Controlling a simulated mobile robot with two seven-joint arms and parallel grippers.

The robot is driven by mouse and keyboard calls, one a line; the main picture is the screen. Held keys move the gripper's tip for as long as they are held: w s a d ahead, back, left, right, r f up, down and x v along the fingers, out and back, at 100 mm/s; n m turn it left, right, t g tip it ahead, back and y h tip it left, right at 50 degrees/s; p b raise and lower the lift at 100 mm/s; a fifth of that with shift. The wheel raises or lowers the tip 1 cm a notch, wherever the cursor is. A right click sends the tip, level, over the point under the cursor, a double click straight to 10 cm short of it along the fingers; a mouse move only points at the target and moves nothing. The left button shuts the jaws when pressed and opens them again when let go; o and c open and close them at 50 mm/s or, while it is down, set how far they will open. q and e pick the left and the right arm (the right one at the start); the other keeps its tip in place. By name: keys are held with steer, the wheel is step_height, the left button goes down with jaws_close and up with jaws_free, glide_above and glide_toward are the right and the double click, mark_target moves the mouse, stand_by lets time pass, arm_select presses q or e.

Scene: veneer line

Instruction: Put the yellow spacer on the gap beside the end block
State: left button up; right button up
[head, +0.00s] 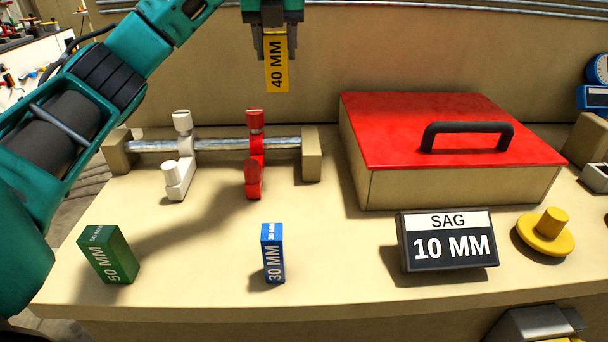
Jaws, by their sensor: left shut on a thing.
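The yellow spacer (276,75), marked 40 MM, hangs upright from my left gripper (275,42), which is shut on its top end. Gripper and spacer are high in the picture, above the rail (222,144) and apart from it. The rail runs between a left end block (118,152) and a right end block (312,155). A white clamp (178,172) and a red clamp (254,160) sit on it. A gap lies between the red clamp and the right end block, and another between the left block and the white clamp. My right gripper is not in view.
A green 50 MM block (112,255) and a blue 30 MM block (273,255) stand in front. A sign (447,241) reads SAG 10 MM. A red-lidded box (450,135) with a black handle and a yellow knob (546,235) are at right. The bench middle is clear.

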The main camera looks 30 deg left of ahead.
arm_select(q)
steer(key=shift+w+f, duration=0.2)
steer(key=shift+f, duration=0.05)
step_height(320, 180, down, 19)
steer(key=shift+f+b, duration=0.2)
steer(key=shift+b, duration=1)
steer(key=shift+f, duration=0.2)
steer(key=o, duration=1.1)
steer(key=shift+d+r, duration=0.1)
steer(key=shift+r, duration=0.4)
steer(key=p+v, duration=0.1)
steer(key=v, duration=1)
steer(key=shift+s+r, duration=0.15)
steer(key=shift+r, duration=0.05)
